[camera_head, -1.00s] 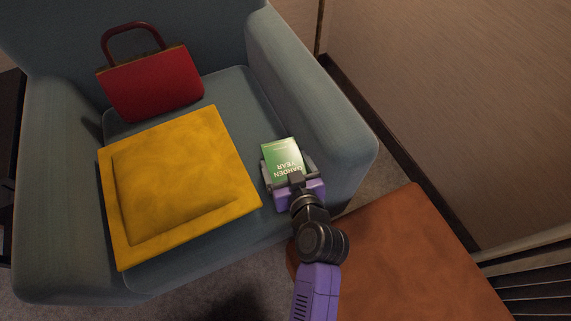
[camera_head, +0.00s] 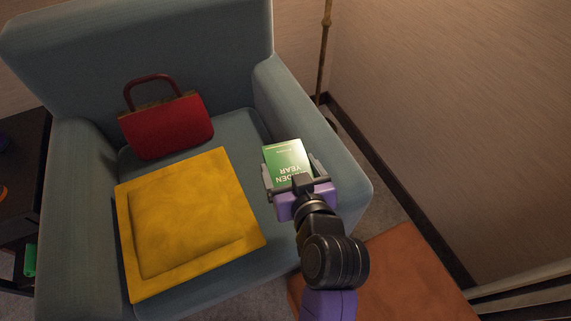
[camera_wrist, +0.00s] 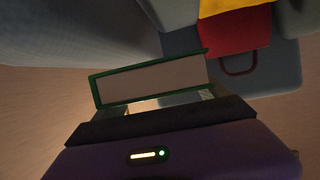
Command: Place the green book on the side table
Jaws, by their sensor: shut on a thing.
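The green book (camera_head: 287,160) with white lettering is held in my gripper (camera_head: 295,182), which is shut on it. In the head view the book is over the right part of the blue armchair's seat, beside the right armrest, and it looks raised above the seat. The wrist view shows the book's page edge and green cover (camera_wrist: 150,82) just beyond my gripper (camera_wrist: 160,118). A brown-topped table (camera_head: 410,280), which may be the side table, stands at the lower right, partly hidden by my arm. A dark table (camera_head: 22,190) is at the left edge.
The blue armchair (camera_head: 190,40) holds a yellow cushion (camera_head: 190,220) and a red handbag (camera_head: 168,128). Its right armrest (camera_head: 315,135) is close to the book. The visible brown tabletop is bare. A thin pole (camera_head: 323,55) stands behind the chair by the wall.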

